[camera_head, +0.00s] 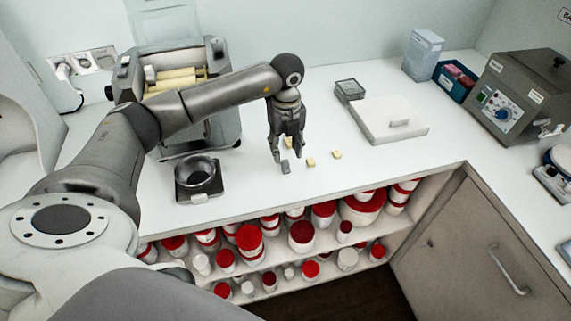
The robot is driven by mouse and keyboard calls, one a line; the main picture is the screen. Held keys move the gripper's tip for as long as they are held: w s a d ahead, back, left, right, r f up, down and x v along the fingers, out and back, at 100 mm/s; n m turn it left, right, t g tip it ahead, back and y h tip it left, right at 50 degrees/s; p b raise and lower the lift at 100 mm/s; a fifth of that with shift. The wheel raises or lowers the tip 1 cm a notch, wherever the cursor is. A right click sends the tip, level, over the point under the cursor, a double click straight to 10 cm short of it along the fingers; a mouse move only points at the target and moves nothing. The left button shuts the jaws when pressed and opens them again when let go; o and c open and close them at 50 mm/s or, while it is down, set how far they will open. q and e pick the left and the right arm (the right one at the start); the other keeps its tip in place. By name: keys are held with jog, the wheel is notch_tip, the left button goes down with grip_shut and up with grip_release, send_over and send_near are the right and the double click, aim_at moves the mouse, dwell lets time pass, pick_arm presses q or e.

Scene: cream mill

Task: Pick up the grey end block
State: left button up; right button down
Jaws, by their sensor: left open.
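A small grey end block (285,167) stands on the white counter near its front edge. My left gripper (287,156) points down just above and behind the block, with its fingers spread. From this view I cannot tell whether the fingertips touch the block. Several small cream blocks lie close by, one to the right of the gripper (310,162) and one farther right (337,154). Another cream piece is partly hidden behind the fingers. My right gripper is not in view.
A three-roll mill (180,80) stands behind my left arm, with a dark bowl on a scale (196,177) in front. Red-lidded jars (302,235) fill shelves below the counter edge.

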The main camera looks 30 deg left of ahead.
aim_at(285, 161)
pick_arm(q)
jog(key=shift+s+f+p, duration=0.15)
jog(key=shift+f+p, duration=0.3)
jog(key=shift+f, duration=0.1)
notch_tip(285, 161, down, 3)
jog(key=shift+s+f+p, duration=0.15)
jog(key=shift+p, duration=0.65)
jog(key=shift+f, duration=0.55)
grip_shut()
